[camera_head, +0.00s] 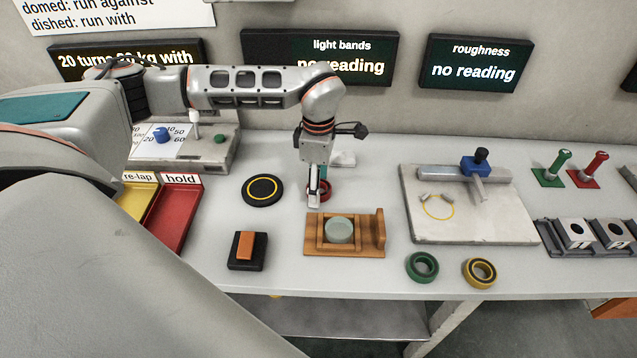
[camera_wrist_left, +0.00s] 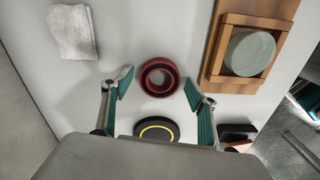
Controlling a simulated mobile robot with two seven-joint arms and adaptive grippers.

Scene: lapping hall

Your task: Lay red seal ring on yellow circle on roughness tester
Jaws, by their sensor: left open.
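The red seal ring (camera_wrist_left: 159,77) lies flat on the bench; in the head view it (camera_head: 325,191) is partly hidden behind my left gripper. My left gripper (camera_head: 317,190) points down above the ring, and in the left wrist view its open fingers (camera_wrist_left: 157,93) stand on either side of the ring, apart from it. The roughness tester (camera_head: 425,218) is a pale stone slab with a blue-headed arm at the right of the bench. The yellow circle (camera_head: 439,207) is drawn on its left part and is empty, with small grey blocks by its upper edge. My right gripper is not in view.
A wooden holder (camera_head: 372,245) with a pale disc stands just in front of the red ring. A black disc with a yellow line (camera_head: 263,190) lies left. A green ring (camera_head: 422,267) and a yellow ring (camera_head: 480,272) lie before the tester. A white cloth (camera_wrist_left: 73,32) lies behind.

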